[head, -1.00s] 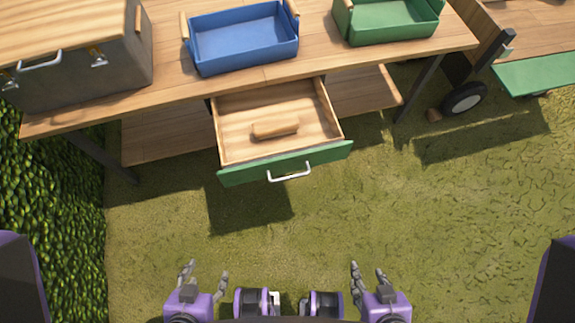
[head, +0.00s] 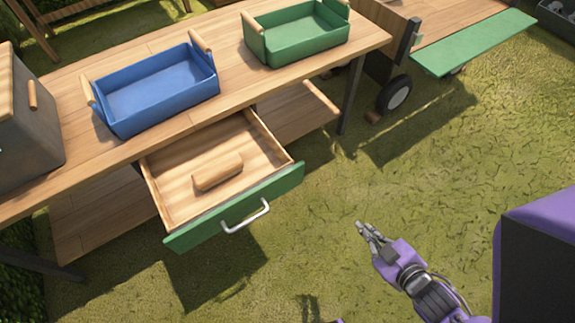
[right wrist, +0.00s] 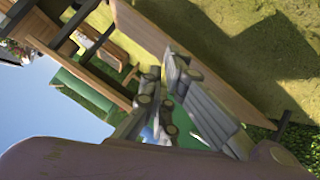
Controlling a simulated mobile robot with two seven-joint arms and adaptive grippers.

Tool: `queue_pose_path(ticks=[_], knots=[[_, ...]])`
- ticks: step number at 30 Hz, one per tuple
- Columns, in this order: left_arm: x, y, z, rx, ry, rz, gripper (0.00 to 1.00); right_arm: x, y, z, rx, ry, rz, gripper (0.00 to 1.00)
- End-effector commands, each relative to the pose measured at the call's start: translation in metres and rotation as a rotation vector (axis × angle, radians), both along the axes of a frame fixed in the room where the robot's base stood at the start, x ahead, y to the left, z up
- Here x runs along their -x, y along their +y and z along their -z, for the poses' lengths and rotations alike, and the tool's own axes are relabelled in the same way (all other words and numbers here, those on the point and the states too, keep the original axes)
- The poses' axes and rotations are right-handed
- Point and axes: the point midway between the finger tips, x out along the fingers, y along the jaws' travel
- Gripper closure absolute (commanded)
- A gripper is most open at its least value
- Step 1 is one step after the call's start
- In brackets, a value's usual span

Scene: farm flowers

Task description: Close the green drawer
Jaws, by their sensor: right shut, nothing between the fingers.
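The green drawer (head: 236,209) stands pulled out from under the wooden table in the head view. Its front is green with a pale bar handle (head: 247,217). A wooden block-like piece (head: 217,172) lies inside it. My right gripper (head: 366,231) is shut and empty, to the right of the drawer front and apart from it. Its closed fingers (right wrist: 165,100) also show in the right wrist view. A small part of what looks like my left gripper (head: 310,308) shows at the bottom edge; its fingers are too cut off to judge.
A blue crate (head: 160,108) and a green crate (head: 300,48) stand on the table (head: 85,150). A grey box (head: 28,135) is at the left. A wheeled cart with a green panel (head: 475,43) stands at upper right. Grass before the drawer is clear.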

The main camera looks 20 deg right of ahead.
Motion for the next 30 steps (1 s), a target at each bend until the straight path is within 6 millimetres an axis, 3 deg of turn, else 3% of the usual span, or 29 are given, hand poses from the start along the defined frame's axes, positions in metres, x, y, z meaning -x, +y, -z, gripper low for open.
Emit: queue_pose_path(ticks=[1, 3, 7, 10, 15, 19, 25, 30], knots=[[0.007, 0.0, 0.032, 0.0, 0.026, 0.0, 0.44, -0.044, -0.017, 0.007, 0.115, -0.13, -0.13, 1.0], [0.008, 0.0, 0.05, 0.003, 0.036, 0.0, 0.44, -0.089, -0.024, -0.012, 0.252, -0.311, -0.306, 1.0], [-0.002, -0.001, 0.068, 0.006, 0.026, 0.002, 0.44, -0.131, -0.017, -0.044, 0.466, -0.596, -0.63, 1.0], [-0.011, 0.001, 0.072, 0.006, 0.015, 0.006, 0.44, -0.131, -0.004, -0.06, 0.578, -0.767, -0.858, 1.0], [-0.012, 0.004, 0.066, 0.003, 0.017, 0.008, 0.44, -0.091, 0.016, -0.071, 0.636, -0.944, -1.117, 1.0], [-0.009, 0.005, 0.064, 0.003, 0.023, 0.003, 0.44, -0.07, 0.029, -0.075, 0.628, -1.023, -1.2, 1.0], [-0.005, 0.005, 0.067, 0.004, 0.031, -0.001, 0.44, -0.073, 0.046, -0.077, 0.629, -1.05, -1.212, 1.0], [-0.004, 0.004, 0.07, 0.005, 0.033, -0.005, 0.44, -0.09, 0.075, -0.077, 0.629, -1.051, -1.21, 1.0]])
